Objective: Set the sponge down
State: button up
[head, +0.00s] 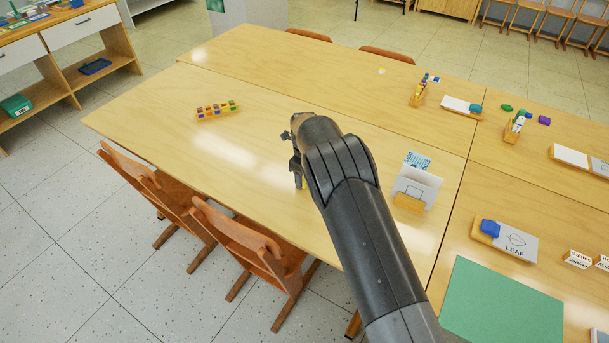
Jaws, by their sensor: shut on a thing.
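My arm reaches over the near wooden table (240,145), and my gripper (298,181) points down close above the tabletop. The gripper is shut on the sponge (304,184), of which only a small yellowish bit shows beside the fingers. My arm and gripper hide the rest of it. I cannot tell whether the sponge touches the table.
A wooden paint rack (217,110) lies to the left on the table. A holder with white cards (415,185) stands to the right. Two wooden chairs (243,240) are at the front edge. The tabletop between rack and gripper is clear.

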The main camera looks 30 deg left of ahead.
jog(key=shift+f, duration=0.1)
jog(key=o, duration=1)
jog(key=shift+c, duration=0.2)
notch_tip(320, 180, up, 12)
